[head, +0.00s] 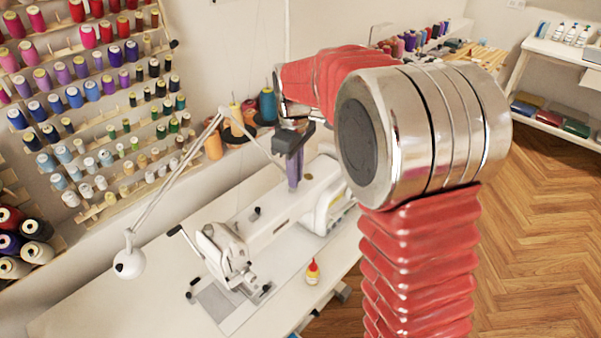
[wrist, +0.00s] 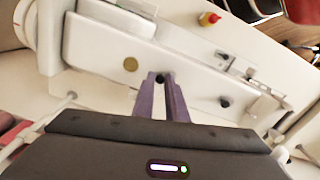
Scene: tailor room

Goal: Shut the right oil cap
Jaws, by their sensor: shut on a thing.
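The white sewing machine (head: 275,215) stands on the table and also fills the wrist view (wrist: 110,45). My gripper (head: 294,185) points down at the top of its arm. In the wrist view, my two purple fingers (wrist: 160,80) are shut on a small dark cap, the right oil cap (wrist: 160,78), mostly hidden between the fingertips. The fingers hide this cap in the head view. Another dark oil cap (head: 257,211) is on the machine top to the left, and it shows in the wrist view (wrist: 224,102). Whether the held cap is fully closed is unclear.
A small oil bottle with a red top (head: 312,273) stands on the table in front of the machine. A white lamp (head: 130,262) stands to the left. Thread spools (head: 75,97) fill the wall rack. Clear table (head: 85,310) lies at the front left.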

